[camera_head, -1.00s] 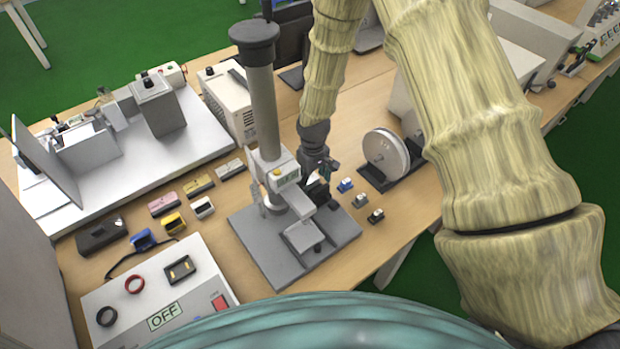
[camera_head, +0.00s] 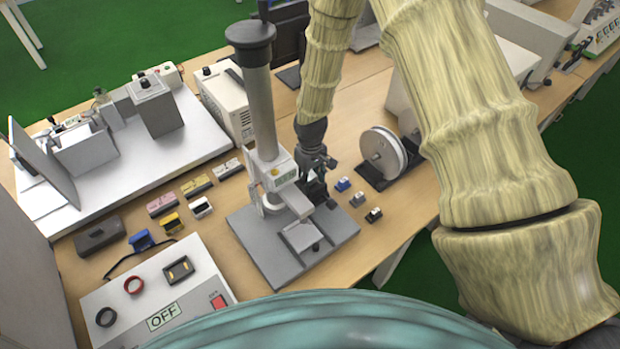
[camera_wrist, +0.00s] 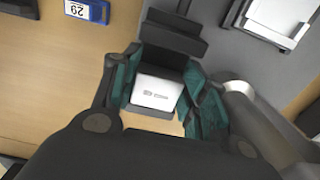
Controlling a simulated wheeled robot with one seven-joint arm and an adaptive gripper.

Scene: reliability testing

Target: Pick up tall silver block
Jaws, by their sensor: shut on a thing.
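My gripper (camera_head: 316,188) is low over the table, at the back right of the grey stand in the head view. In the wrist view my gripper (camera_wrist: 163,88) is shut, with its teal-padded fingers on both sides of a silver block (camera_wrist: 157,93). The block's pale, labelled top face shows between the fingers. In the head view the block is hidden by the gripper.
The grey stand (camera_head: 260,250) with its tall column (camera_head: 262,110) is close on the left. A blue block (camera_head: 343,184), a small silver-grey block (camera_head: 358,200) and a black block (camera_head: 374,215) stand just right. A white wheel (camera_head: 383,150) is behind them.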

